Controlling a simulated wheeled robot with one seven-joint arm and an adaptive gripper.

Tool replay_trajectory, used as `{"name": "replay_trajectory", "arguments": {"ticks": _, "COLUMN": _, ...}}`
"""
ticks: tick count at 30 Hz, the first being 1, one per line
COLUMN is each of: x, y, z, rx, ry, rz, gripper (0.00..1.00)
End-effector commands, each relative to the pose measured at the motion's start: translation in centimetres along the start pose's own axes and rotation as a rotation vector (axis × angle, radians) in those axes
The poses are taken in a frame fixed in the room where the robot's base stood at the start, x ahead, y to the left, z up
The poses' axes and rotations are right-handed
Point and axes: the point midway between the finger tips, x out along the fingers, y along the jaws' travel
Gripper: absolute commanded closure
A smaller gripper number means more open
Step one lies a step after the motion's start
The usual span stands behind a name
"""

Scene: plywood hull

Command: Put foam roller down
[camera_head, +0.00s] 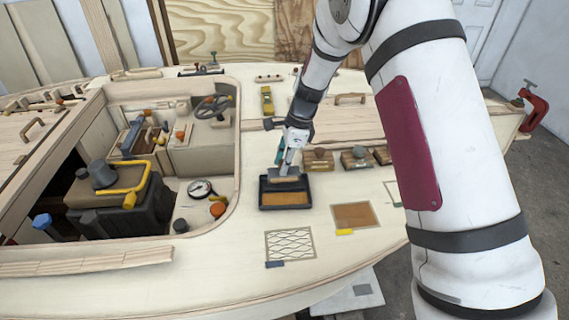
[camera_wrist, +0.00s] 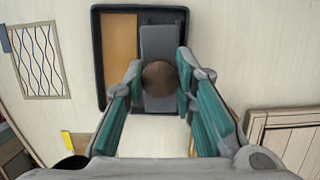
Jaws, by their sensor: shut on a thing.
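The foam roller (camera_wrist: 161,42) has a grey head and a round brown part between the fingers, which looks like its handle. My gripper (camera_wrist: 160,80) is shut on it at this brown part. In the head view my gripper (camera_head: 286,165) points down over the back half of a black tray (camera_head: 263,195) with an orange-brown floor. The grey head (camera_head: 284,174) shows just below the fingers at the tray's back. In the wrist view the head lies over the right part of the tray (camera_wrist: 98,60). I cannot tell whether it touches the tray floor.
Wooden blocks with dark knobs (camera_head: 318,158) stand right of the tray. A brown square patch (camera_head: 355,215) and a mesh patch (camera_head: 290,244) lie in front on the pale deck. The open cockpit with a gauge (camera_head: 200,188) is at left. A yellow tool (camera_head: 267,99) lies behind.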

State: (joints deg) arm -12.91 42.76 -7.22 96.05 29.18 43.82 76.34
Motion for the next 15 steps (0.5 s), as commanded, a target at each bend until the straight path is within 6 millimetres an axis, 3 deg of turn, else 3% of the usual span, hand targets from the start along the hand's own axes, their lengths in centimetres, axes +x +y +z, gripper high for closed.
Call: {"name": "replay_trajectory", "arguments": {"ticks": 15, "x": 1.19, "y": -0.06, "z": -0.35, "rx": 0.001, "ry": 0.000, "rz": -0.002, "gripper": 1.00}}
